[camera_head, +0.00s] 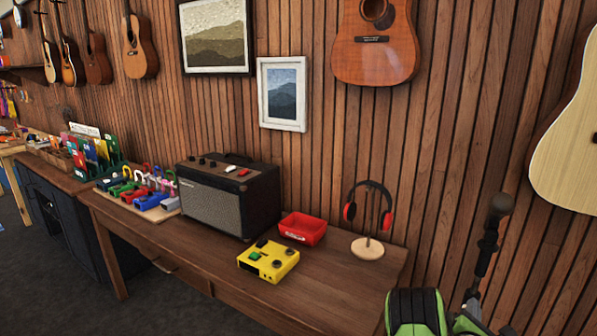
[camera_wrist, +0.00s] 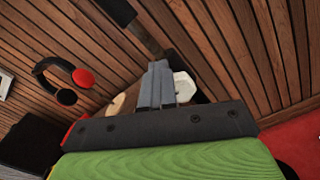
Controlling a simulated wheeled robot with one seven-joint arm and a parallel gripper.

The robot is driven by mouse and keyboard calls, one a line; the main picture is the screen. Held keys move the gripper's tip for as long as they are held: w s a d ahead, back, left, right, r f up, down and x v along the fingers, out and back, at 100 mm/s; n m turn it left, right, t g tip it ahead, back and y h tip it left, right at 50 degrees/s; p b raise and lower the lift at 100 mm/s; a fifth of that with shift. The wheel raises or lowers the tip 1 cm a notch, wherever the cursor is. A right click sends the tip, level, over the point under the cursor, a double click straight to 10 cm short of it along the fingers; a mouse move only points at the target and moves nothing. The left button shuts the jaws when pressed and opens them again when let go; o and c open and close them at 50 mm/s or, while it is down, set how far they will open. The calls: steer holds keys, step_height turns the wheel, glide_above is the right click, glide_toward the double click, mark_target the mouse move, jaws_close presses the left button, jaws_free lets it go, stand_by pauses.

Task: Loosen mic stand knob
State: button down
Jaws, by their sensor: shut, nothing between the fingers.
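The mic stand (camera_head: 485,258) rises at the right of the head view, a dark pole with a microphone (camera_head: 501,204) at its top. In the wrist view the dark pole (camera_wrist: 146,35) runs up and left from behind my gripper. My gripper (camera_wrist: 160,68) has its grey fingers closed together with nothing between them. A pale, faceted knob-like piece (camera_wrist: 185,86) shows just right of the fingertips, partly hidden behind the gripper. I cannot tell whether the fingers touch it. In the head view, my green arm parts hide the stand's lower part.
A wooden table (camera_head: 335,290) holds an amplifier (camera_head: 230,195), a yellow pedal (camera_head: 268,260), a red tray (camera_head: 303,228) and headphones on a stand (camera_head: 368,210). The slatted wall (camera_head: 440,150) with hanging guitars stands close behind the mic stand.

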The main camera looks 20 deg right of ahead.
steer(key=shift+a+f, duration=0.2)
steer(key=shift+f, duration=0.35)
steer(key=shift+g, duration=0.3)
steer(key=r+b+v, duration=0.1)
steer(key=b+v, duration=0.5)
steer(key=b, duration=0.1)
steer(key=shift+r, duration=0.15)
steer(key=shift+d, duration=0.15)
